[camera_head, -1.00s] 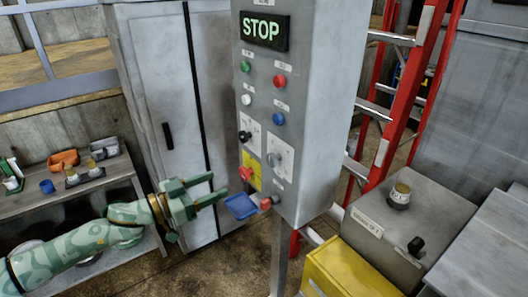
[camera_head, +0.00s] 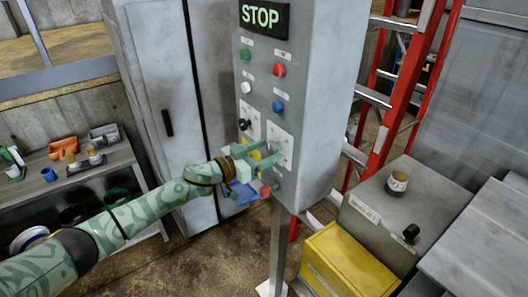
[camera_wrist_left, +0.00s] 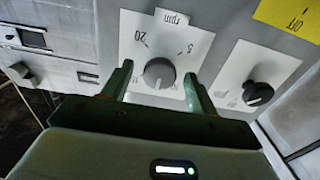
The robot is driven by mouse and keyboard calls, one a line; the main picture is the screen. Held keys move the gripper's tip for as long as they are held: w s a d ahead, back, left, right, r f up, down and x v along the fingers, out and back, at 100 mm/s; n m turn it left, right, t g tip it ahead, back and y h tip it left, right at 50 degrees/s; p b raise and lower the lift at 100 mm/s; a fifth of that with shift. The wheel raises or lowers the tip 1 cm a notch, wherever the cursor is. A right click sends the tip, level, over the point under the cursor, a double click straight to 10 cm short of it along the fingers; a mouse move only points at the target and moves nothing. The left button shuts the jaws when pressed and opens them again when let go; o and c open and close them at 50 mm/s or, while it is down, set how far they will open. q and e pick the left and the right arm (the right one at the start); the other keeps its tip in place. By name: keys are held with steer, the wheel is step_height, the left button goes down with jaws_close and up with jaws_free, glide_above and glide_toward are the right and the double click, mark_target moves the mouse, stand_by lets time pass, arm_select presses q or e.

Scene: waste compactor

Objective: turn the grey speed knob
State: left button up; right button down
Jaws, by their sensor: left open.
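The grey speed knob (camera_wrist_left: 159,73) sits on a white dial plate marked "rpm" with numbers, on the front of the grey control box. In the left wrist view it lies between the two green fingers of my left gripper (camera_wrist_left: 158,72), which are open, one on each side with a gap. I cannot tell how deep the fingertips reach along the knob. In the head view my left gripper (camera_head: 272,153) is at the lower part of the control box (camera_head: 325,100), and its fingers mostly hide the knob. My right gripper is out of view.
A black knob (camera_wrist_left: 258,94) on its own plate and a yellow "OFF" label (camera_wrist_left: 290,17) are close beside. A red ladder (camera_head: 400,90) stands behind.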

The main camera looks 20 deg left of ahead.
arm_select(q)
steer(key=shift+c, duration=0.3)
steer(key=c, duration=0.9)
